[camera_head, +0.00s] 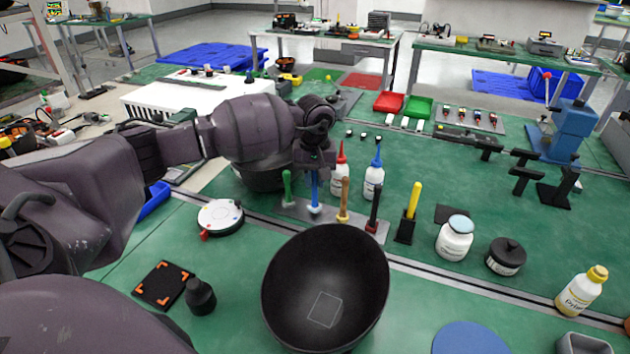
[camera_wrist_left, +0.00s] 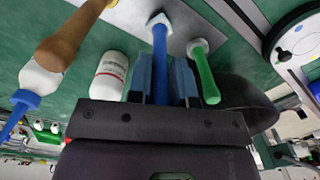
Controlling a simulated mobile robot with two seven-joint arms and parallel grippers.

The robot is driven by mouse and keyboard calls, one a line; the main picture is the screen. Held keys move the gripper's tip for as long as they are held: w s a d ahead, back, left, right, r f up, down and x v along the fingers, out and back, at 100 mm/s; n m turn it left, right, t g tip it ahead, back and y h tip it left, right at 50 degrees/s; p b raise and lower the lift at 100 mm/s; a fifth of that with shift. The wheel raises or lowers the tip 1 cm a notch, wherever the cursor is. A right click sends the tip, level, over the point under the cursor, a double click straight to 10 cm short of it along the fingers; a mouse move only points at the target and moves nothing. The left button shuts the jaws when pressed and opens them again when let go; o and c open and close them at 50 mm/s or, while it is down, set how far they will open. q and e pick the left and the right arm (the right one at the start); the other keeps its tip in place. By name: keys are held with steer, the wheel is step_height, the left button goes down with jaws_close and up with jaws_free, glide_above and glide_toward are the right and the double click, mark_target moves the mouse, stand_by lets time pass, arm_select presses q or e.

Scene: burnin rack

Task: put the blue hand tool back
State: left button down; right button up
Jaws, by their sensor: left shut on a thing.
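The blue hand tool (camera_head: 314,192) is upright, with its pale lower end at the grey rack plate (camera_head: 374,229). I cannot tell whether it is fully seated or just above the plate. My left gripper (camera_head: 315,168) is over it, shut on its blue handle. In the left wrist view, the blue handle (camera_wrist_left: 159,50) stands between the two fingers (camera_wrist_left: 161,80). A green-handled tool (camera_head: 287,187) stands left of it. A brown-handled tool (camera_head: 344,198) and a dark-handled tool (camera_head: 374,208) stand to its right. My right gripper is not in view.
Red-tipped (camera_head: 340,178) and blue-tipped bottles (camera_head: 374,182) stand close behind the rack. A yellow-handled tool (camera_head: 413,200) in a black holder is to the right. A large black bowl (camera_head: 325,275) is in front. A round white dial device (camera_head: 220,216) is at left.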

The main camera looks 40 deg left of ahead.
arm_select(q)
steer(key=shift+f, duration=0.4)
steer(key=shift+f, duration=0.15)
steer(key=c, duration=1)
jaws_free()
step_height(320, 180, up, 12)
steer(key=shift+w+r, duration=0.1)
steer(key=shift+r, duration=0.05)
